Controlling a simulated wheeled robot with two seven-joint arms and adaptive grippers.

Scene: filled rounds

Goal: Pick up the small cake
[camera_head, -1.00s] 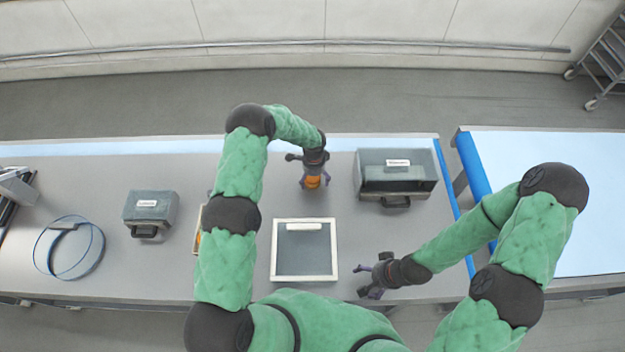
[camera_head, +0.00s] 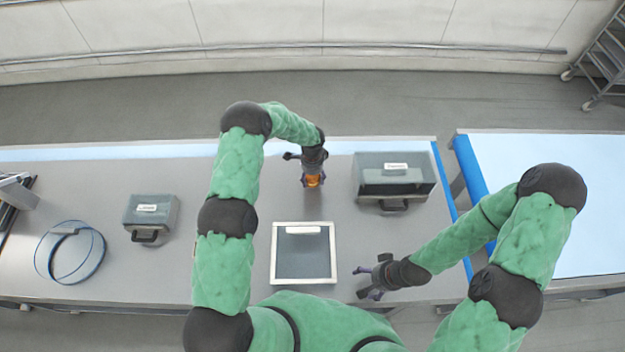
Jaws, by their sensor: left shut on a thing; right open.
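A small orange cake (camera_head: 313,181) is in the jaws of my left gripper (camera_head: 313,183), behind the white-framed tray. The gripper is shut on it and points down; its fingers partly hide the cake. Whether the cake touches the table cannot be told. My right gripper (camera_head: 372,285) is open and empty near the table's front edge, right of the tray.
A white-framed dark tray (camera_head: 304,262) lies mid-table. A grey case (camera_head: 395,175) stands at the back right, a smaller grey case (camera_head: 151,216) at the left. A blue hoop (camera_head: 70,252) lies far left. A light blue surface (camera_head: 550,200) is at the right.

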